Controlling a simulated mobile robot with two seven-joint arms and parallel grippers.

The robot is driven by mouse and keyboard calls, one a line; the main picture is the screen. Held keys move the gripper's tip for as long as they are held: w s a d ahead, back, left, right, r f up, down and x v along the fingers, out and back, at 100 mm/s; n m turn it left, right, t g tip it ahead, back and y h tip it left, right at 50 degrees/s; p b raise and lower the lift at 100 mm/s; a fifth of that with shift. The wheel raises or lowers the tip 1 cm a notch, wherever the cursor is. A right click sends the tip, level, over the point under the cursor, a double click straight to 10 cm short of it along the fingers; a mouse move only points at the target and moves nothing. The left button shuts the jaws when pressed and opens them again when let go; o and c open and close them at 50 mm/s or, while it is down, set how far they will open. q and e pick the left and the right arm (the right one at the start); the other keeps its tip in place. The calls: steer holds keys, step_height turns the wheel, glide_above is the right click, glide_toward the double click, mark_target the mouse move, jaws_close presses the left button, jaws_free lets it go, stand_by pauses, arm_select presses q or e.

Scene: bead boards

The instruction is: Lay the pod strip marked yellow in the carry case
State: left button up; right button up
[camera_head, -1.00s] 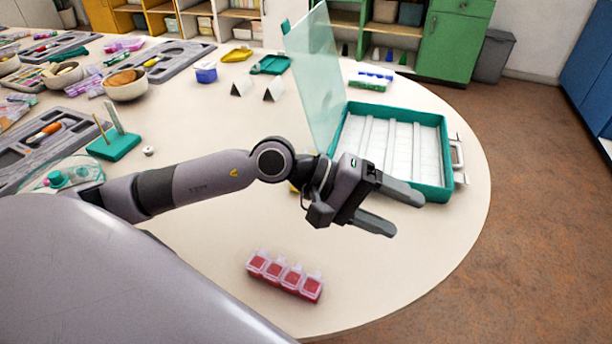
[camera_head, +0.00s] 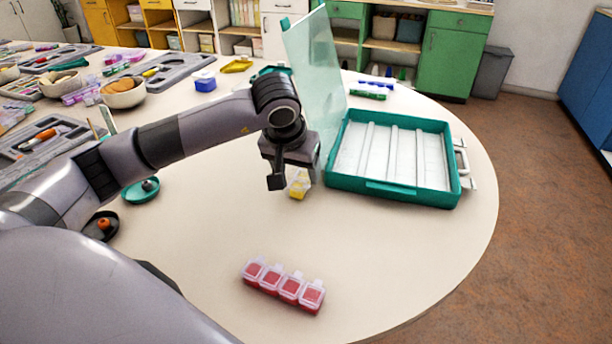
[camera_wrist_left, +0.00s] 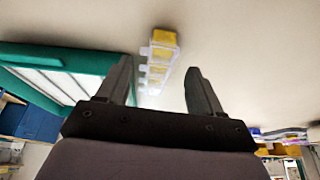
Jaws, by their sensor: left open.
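The yellow-marked pod strip (camera_head: 298,187) lies on the table just left of the carry case, mostly hidden behind my left gripper in the head view. In the left wrist view the strip (camera_wrist_left: 160,56) shows clear pods with yellow, and its near end reaches between the fingers. My left gripper (camera_wrist_left: 160,75) is open and empty, pointing down at the strip; it also shows in the head view (camera_head: 288,165). The teal carry case (camera_head: 390,189) stands open to the right, with white lanes split by dividers, looking empty. Its clear lid (camera_head: 316,75) stands up on the left side.
A red pod strip (camera_head: 283,286) lies near the table's front. Blue and green strips (camera_head: 368,94) lie behind the case. Trays, bowls (camera_head: 123,93) and a blue box (camera_head: 204,81) fill the table's left and back. The front right is clear.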

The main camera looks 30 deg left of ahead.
mark_target(299, 180)
arm_select(q)
steer(key=x, duration=0.4)
steer(key=shift+f, duration=0.15)
steer(key=c, duration=1)
steer(key=shift+s+r, duration=0.15)
steer(key=shift+r, duration=0.5)
steer(key=s+d, duration=0.1)
steer(key=s, duration=0.3)
steer(key=s+d, duration=0.1)
steer(key=s, duration=0.3)
steer(key=s+d, duration=0.1)
steer(key=s, duration=0.3)
steer(key=shift+s+f+b, duration=0.1)
steer(key=shift+s+b, duration=0.05)
steer(key=shift+b, duration=0.25)
step_height(299, 180, up, 14)
steer(key=p, duration=0.3)
steer(key=w+d+f+m+h, duration=0.1)
steer(key=w+d+f+m, duration=0.25)
steer(key=d, duration=0.35)
steer(key=shift+n, duration=0.35)
step_height(299, 180, up, 5)
steer(key=p, duration=1.3)
steer(key=shift+d+r, duration=0.15)
steer(key=shift+r, duration=0.1)
